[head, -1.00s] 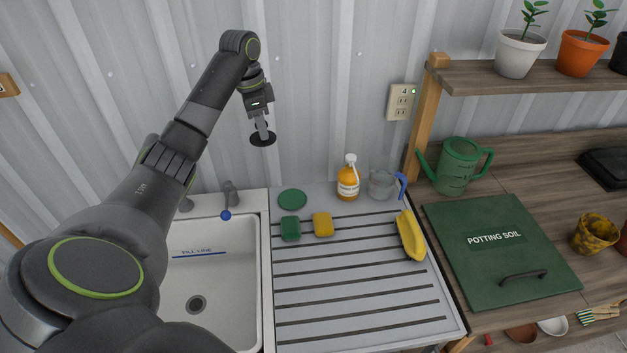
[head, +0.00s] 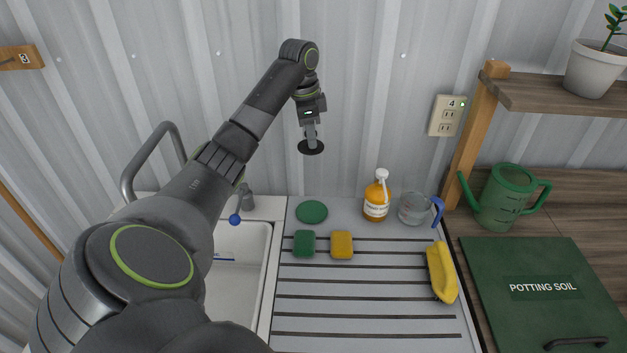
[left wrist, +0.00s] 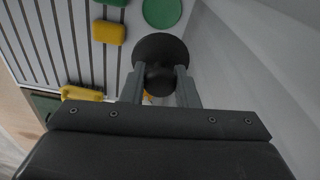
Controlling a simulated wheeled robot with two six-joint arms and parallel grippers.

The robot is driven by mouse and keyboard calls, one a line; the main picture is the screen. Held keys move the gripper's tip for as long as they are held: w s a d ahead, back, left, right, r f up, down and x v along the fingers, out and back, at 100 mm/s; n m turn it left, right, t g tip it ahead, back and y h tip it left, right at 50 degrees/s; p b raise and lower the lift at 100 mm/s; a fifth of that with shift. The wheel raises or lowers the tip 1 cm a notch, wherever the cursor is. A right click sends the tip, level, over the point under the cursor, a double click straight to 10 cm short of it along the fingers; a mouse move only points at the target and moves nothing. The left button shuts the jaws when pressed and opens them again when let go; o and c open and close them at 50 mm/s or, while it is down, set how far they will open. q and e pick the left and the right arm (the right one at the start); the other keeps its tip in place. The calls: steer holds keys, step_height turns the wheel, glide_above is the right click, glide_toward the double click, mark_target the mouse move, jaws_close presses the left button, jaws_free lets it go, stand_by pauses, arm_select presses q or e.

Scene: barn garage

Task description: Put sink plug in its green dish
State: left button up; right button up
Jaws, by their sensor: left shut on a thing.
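My left gripper (head: 311,134) is shut on the sink plug (head: 311,148), a black round disc, and holds it in the air in front of the metal wall. In the left wrist view the plug (left wrist: 160,48) sits between the two fingertips (left wrist: 160,84). The green dish (head: 312,212) is a flat round disc on the back left of the drainboard, below the plug. It also shows in the left wrist view (left wrist: 162,10), partly cut by the top edge. My right gripper is not in view.
A green sponge (head: 304,244) and a yellow sponge (head: 341,245) lie in front of the dish. The sink (head: 238,270) and faucet (head: 247,198) are left.

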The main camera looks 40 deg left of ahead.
arm_select(q)
step_height(320, 180, down, 24)
steer(key=b, duration=1.1)
steer(key=shift+w+r, duration=0.1)
steer(key=shift+w, duration=0.05)
steer(key=o, duration=1)
steer(key=shift+c, duration=0.2)
step_height(320, 180, up, 12)
steer(key=s, duration=0.1)
steer(key=shift+a+p, duration=0.3)
steer(key=shift+a, duration=0.15)
